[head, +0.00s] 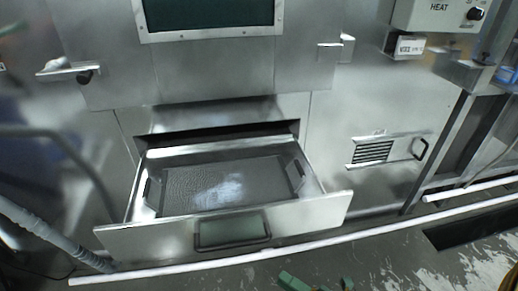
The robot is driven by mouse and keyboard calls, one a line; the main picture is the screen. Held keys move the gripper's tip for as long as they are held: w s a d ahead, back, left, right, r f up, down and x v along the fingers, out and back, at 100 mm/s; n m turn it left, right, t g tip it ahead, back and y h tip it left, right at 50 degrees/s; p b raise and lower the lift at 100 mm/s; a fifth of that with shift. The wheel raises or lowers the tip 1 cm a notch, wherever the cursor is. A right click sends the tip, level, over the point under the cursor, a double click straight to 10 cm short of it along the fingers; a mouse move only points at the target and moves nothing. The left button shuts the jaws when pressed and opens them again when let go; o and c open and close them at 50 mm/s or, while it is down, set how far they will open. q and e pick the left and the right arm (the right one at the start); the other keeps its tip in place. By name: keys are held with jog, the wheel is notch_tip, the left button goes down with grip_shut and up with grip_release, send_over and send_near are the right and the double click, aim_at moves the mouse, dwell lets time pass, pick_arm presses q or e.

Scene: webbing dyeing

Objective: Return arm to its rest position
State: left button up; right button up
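The green fingertips of my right gripper (319,284) show at the bottom edge, in front of the machine and below the drawer. They stand apart with nothing visible between them; most of this gripper is cut off by the frame. My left gripper is not in view. The steel drawer (310,211) of the machine is pulled out. A grey mesh tray or filter (215,187) with a handle at each side lies in it. The drawer's front handle (232,231) is clear of my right gripper.
A white pipe (310,246) runs low across the machine's front. A ribbed grey hose (45,232) is at the left. A vent panel (373,152) and a HEAT control box (438,14) are at the right. The floor (390,270) at lower right is mostly open.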

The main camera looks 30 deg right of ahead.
jog(key=s+d+f+m+g+h, duration=0.25)
jog(key=f+m, duration=0.25)
jog(key=f, duration=0.3)
jog(key=s+d+f+m+g+h, duration=0.2)
jog(key=s+f+m+h, duration=0.15)
jog(key=f, duration=0.35)
jog(key=s+d+f+m+g+h, duration=0.2)
jog(key=s+f+m+g, duration=0.15)
jog(key=f+m, duration=0.35)
pick_arm(q)
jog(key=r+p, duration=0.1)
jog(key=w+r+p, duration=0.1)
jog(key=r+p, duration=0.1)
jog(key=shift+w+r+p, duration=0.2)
jog(key=shift+p, duration=0.1)
pick_arm(e)
jog(key=s+a+f+m+g, duration=0.1)
jog(key=s+f+m+g, duration=0.2)
jog(key=s, duration=1)
jog(key=s+a+f+m+g+h, duration=0.1)
jog(key=s+f+m+g, duration=0.2)
jog(key=s, duration=0.9)
notch_tip(320, 180, down, 6)
jog(key=g, duration=0.3)
jog(key=shift+s+a+r+h, duration=0.15)
jog(key=shift+s+r+h, duration=0.1)
jog(key=shift+s+h, duration=0.1)
